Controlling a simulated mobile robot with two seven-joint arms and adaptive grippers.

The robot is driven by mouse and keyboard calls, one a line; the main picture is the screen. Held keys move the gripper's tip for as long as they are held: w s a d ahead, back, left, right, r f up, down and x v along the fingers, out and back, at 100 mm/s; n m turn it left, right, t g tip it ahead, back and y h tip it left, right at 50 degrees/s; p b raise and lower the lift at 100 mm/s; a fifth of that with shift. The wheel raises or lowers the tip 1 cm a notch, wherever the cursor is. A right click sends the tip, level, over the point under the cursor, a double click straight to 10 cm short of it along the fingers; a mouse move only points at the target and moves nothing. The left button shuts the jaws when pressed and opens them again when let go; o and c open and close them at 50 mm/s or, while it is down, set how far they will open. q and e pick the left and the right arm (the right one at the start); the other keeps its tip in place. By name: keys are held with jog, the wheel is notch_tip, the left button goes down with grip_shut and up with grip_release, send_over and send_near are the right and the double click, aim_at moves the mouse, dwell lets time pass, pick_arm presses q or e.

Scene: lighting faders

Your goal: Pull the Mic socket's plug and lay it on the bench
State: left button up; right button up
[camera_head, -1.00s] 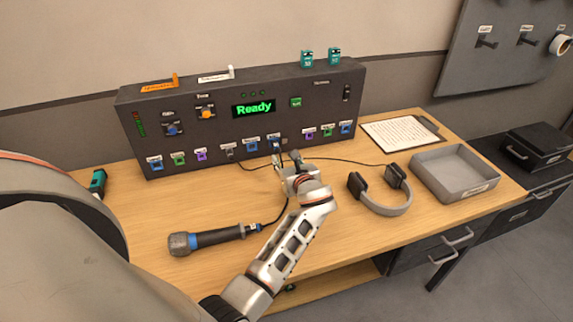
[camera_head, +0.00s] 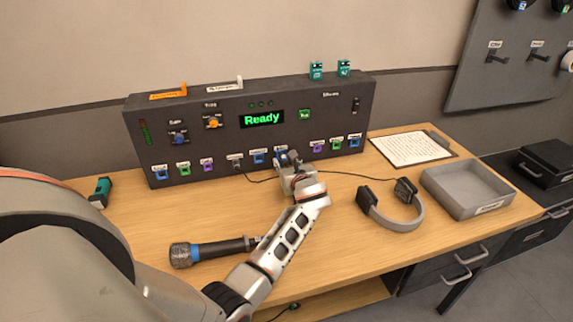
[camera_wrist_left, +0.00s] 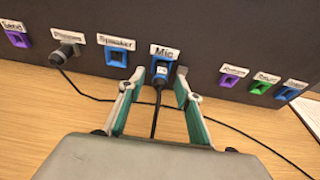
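The blue Mic socket (camera_wrist_left: 164,53) shows in the left wrist view under its white label on the console (camera_head: 205,113). Its plug (camera_wrist_left: 159,76) is seated in it, and a dark cable (camera_wrist_left: 155,115) runs from the plug towards my palm. My left gripper (camera_wrist_left: 160,80) is open, with its two teal-padded fingers on either side of the plug and gaps between. In the head view my left gripper (camera_head: 288,160) is close in front of the console and hides most of the Mic socket. My right gripper is not in view.
A dark plug (camera_wrist_left: 65,52) sits in a socket further left, with its cable along the bench (camera_head: 145,225). A microphone (camera_head: 210,250), headphones (camera_head: 390,210), a grey tray (camera_head: 470,205) and a clipboard (camera_head: 410,149) lie on the bench. Bare wood lies between console and microphone.

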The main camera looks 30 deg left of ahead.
aim_at(286, 165)
pick_arm(q)
grip_shut()
jog(key=shift+s+d, duration=0.1)
jog(key=shift+s+d+p, duration=0.55)
jog(key=shift+d+p, duration=0.05)
jog(key=shift+p, duration=0.1)
jog(key=shift+s+d+p, duration=0.8)
jog(key=shift+d, duration=0.2)
jog(key=shift+s, duration=0.1)
